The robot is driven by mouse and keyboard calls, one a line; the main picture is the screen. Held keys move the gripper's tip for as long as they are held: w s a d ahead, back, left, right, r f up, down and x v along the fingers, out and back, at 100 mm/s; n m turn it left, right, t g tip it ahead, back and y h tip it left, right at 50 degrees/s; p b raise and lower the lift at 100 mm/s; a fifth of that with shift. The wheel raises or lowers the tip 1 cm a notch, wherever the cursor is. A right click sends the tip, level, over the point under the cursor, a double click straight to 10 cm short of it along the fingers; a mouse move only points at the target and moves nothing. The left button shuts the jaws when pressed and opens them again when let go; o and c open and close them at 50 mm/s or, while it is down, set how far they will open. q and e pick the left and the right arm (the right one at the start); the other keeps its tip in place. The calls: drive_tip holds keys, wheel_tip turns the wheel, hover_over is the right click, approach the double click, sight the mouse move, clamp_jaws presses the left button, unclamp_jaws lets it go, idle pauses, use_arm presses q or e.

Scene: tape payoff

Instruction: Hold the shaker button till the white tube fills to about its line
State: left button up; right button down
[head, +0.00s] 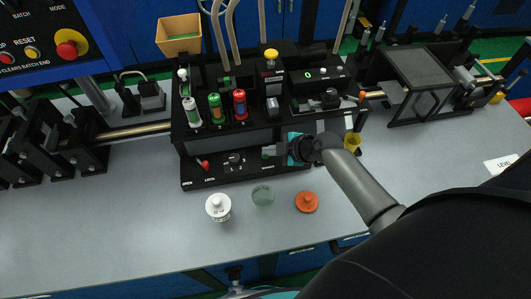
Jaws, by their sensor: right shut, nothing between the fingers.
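The white tube (191,112) stands upright at the left of a row on the black machine (228,134), beside a green tube (216,109) and a red tube (239,104). Its fill level and line are too small to read. My right gripper (268,151) reaches in from the right and is shut and empty. Its tips point left at the machine's low front panel (215,172). Whether they touch a button there is unclear, and I cannot make out which control is the shaker button. My left gripper is out of view.
A white jar (218,207), a pale green disc (262,195) and an orange lid (307,202) stand on the grey bench (120,225) before the machine. A yellow cup (352,142) is behind my right arm. The bench's front left is clear.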

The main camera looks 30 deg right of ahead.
drive_tip(key=shift+r+p, duration=0.7)
drive_tip(key=shift+r, duration=0.15)
wheel_tip(320, 180, up, 5)
drive_tip(key=p, duration=0.4)
idle(0.4)
